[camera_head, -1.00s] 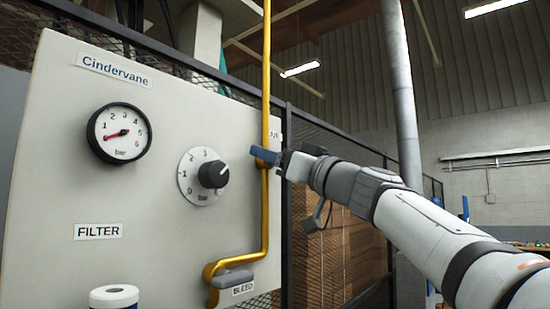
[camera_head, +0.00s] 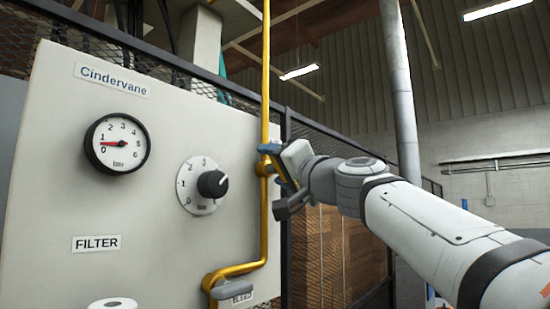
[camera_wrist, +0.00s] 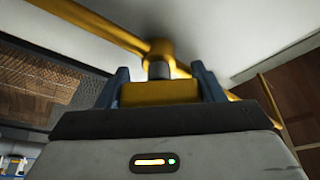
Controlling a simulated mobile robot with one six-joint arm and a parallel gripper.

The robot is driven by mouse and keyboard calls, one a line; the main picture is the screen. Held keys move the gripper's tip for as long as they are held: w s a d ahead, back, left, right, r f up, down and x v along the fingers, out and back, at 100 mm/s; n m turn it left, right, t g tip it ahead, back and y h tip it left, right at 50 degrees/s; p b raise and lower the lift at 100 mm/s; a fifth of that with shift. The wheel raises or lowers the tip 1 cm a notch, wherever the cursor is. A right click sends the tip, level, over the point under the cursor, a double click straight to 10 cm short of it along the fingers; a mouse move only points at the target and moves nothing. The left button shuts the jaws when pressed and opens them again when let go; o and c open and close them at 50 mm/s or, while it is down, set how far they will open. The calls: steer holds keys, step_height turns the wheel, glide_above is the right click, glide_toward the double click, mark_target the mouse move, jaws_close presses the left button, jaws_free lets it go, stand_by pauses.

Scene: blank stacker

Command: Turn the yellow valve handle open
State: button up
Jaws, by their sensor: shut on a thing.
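The yellow valve handle (camera_wrist: 158,92) shows in the wrist view as a yellow block between the two blue fingers of my gripper (camera_wrist: 160,78). The gripper is shut on it. Just beyond is the valve on the yellow pipe (camera_wrist: 112,33), with a short grey stem. In the head view my gripper (camera_head: 270,150) is at the valve on the vertical yellow pipe (camera_head: 264,215), right of the panel's knob. Its palm is tilted, and most of the handle is hidden there.
The pale panel (camera_head: 150,215) carries a pressure gauge (camera_head: 117,144), its red needle between 0 and 1, and a black knob (camera_head: 212,184). A grey bleed handle (camera_head: 235,290) sits low on the pipe. A dark mesh fence (camera_head: 330,150) stands right behind my gripper.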

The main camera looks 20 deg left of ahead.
steer(key=m+h+p, duration=0.1)
steer(key=m, duration=0.1)
steer(key=m+h+p, duration=0.1)
steer(key=m, duration=0.2)
steer(key=shift+w+f, duration=0.1)
steer(key=shift+f, duration=0.05)
steer(key=shift+f+m+h, duration=0.2)
steer(key=shift+m+h, duration=0.6)
steer(key=shift+m, duration=1.4)
steer(key=shift+g, duration=0.3)
steer(key=o, duration=1)
steer(key=shift+d, duration=0.1)
steer(key=b+v, duration=0.2)
steer(key=v, duration=0.5)
steer(key=shift+s+d+b, duration=0.25)
steer(key=shift+s+b, duration=0.05)
steer(key=shift+b, duration=0.1)
